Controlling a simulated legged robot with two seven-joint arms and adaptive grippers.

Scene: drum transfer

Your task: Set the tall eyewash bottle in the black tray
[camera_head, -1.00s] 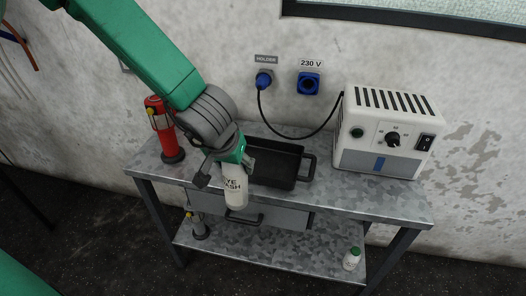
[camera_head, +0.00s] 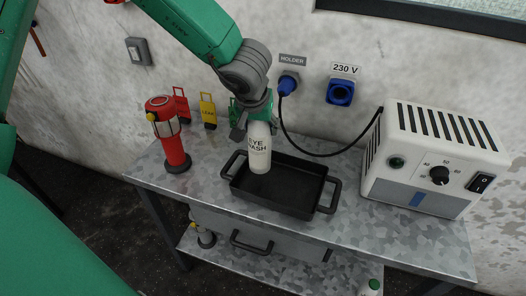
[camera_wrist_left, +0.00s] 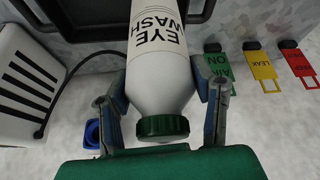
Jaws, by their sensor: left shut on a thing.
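The eyewash bottle (camera_head: 259,152) is white with black lettering and is upright in my left gripper (camera_head: 254,122). In the left wrist view the bottle (camera_wrist_left: 158,70), with its green cap, sits between the two fingers of the left gripper (camera_wrist_left: 163,100), which is shut on it. The black tray (camera_head: 290,198) lies on the metal table with a handle at each end. The bottle's lower end overlaps the tray's left part in the head view; I cannot tell whether it touches the floor. My right gripper does not show.
A red lamp (camera_head: 169,133) stands left of the tray. Red (camera_head: 182,104) and yellow (camera_head: 208,110) tags hang on the wall behind. A white control box (camera_head: 432,160) stands at the right, its cable running to a blue wall plug (camera_head: 288,84). A lower shelf (camera_head: 255,268) is below.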

